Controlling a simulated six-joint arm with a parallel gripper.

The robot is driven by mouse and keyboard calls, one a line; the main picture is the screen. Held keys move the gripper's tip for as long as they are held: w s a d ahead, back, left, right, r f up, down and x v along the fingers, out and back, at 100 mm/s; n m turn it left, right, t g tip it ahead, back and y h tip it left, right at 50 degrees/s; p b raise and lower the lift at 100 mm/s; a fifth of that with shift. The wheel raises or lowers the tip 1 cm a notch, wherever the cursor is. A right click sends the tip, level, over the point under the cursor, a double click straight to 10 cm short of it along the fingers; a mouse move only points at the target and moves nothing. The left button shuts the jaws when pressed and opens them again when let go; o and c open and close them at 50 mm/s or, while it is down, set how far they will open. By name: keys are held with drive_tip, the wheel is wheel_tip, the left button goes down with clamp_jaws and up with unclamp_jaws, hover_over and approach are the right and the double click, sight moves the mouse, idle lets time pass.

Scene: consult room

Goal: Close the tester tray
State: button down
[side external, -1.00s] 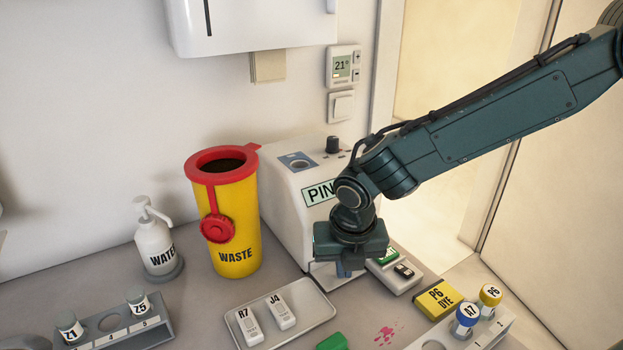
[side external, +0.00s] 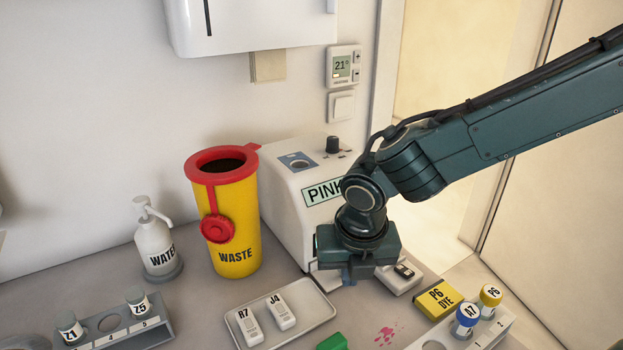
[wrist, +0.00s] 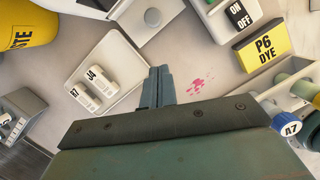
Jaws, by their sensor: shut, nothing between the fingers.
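The tester is a white box with a display that reads PINK (side external: 290,205), standing against the wall. Its tray (wrist: 168,10), pale with a round well, shows out from the tester at the top of the wrist view. In the side view my gripper mostly hides the tray, with only a pale edge (side external: 326,280) showing. My gripper (side external: 349,279) points down just in front of the tester, its fingers shut and empty. In the wrist view the closed fingers (wrist: 158,75) are on the near side of the tray, apart from it in the picture.
A shallow dish (side external: 318,312) holds sticks R7 and J4, left of my gripper. An ON/OFF switch box (side external: 400,286), a yellow P6 DYE box (side external: 437,300) and a vial rack (side external: 490,332) stand right. A yellow WASTE bin (side external: 238,225) stands left. A pink stain marks the counter.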

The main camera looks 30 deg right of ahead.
drive_tip(key=v, duration=0.7)
drive_tip(key=shift+r, duration=0.3)
drive_tip(key=shift+s, duration=0.1)
drive_tip(key=s+d+r+m+t+y, duration=0.1)
drive_tip(key=s+d+r+m, duration=0.2)
drive_tip(key=d+m, duration=0.4)
drive_tip(key=s+d+r+m, duration=0.2)
drive_tip(key=d+r+m, duration=0.1)
drive_tip(key=d+m, duration=0.4)
drive_tip(key=s+d+m+t, duration=0.2)
drive_tip(key=s+d+m, duration=0.6)
drive_tip(key=m, duration=0.8)
drive_tip(key=shift+s+d+m, duration=0.25)
drive_tip(key=shift+s+m, duration=0.05)
drive_tip(key=shift+s, duration=1.45)
